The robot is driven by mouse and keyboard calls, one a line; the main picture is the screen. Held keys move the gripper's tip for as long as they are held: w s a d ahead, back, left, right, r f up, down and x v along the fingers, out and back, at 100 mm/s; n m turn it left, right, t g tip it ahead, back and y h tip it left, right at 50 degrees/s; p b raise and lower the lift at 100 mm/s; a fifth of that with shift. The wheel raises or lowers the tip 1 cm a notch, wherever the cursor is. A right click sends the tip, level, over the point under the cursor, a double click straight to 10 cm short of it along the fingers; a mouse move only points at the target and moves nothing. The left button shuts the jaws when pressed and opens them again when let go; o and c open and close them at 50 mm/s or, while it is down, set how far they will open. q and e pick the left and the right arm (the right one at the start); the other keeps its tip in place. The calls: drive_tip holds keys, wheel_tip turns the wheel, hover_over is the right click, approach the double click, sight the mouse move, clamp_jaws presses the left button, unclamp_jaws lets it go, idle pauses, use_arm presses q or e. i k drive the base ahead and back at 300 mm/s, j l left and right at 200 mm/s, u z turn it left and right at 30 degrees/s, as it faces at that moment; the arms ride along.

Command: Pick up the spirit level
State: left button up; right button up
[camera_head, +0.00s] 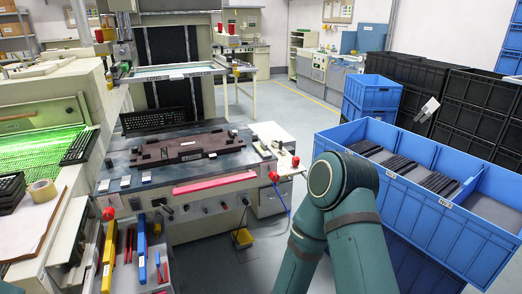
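No object is clearly recognisable as the spirit level. A long blue bar (142,249) and a long yellow bar (109,254) lie in the grey tool tray (174,262) at the lower left; either could be the spirit level, but they are too small to tell. Several thin red-handled tools (129,243) lie between them.
The press table (205,165) carries a dark brown fixture (190,148) and a black keyboard (155,120). A blue crate (408,205) with dark keyboards stands at right. A tape roll (42,190) lies on the left machine.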

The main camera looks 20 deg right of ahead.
sight(262, 147)
drive_tip(key=i+l+u, duration=0.25)
drive_tip(key=l, duration=0.4)
drive_tip(key=i+l+u, duration=0.15)
drive_tip(key=i+l, duration=0.15)
drive_tip(key=i+l+u, duration=0.1)
drive_tip(key=l, duration=0.3)
drive_tip(key=i+l+u, duration=0.15)
drive_tip(key=l, duration=0.2)
